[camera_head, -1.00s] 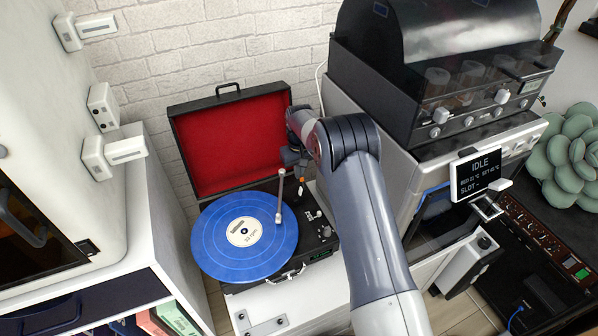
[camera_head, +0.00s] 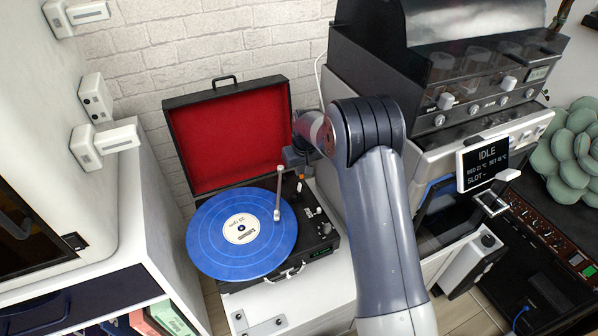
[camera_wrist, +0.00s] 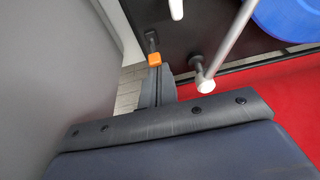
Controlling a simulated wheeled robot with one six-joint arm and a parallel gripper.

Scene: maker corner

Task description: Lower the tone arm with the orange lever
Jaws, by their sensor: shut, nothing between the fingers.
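The open record player (camera_head: 322,238) holds a blue record (camera_head: 225,258). Its silver tone arm (camera_head: 278,195) reaches over the record's right side; I cannot tell whether the needle touches. It also shows in the wrist view (camera_wrist: 228,45). The small orange lever (camera_head: 299,186) stands at the player's back right. In the wrist view the orange lever tip (camera_wrist: 154,60) is just beyond my fingertips, on a dark stem. My gripper (camera_head: 295,160) is shut and empty, close behind the lever; contact cannot be told. In the wrist view, its fingers (camera_wrist: 160,82) point at the lever.
The red-lined lid (camera_head: 230,140) stands open behind the record. A printer-like machine with an IDLE screen (camera_head: 484,164) stands on the right, close to my arm. A white cabinet (camera_head: 128,240) is on the left. White stand top shows in front of the player.

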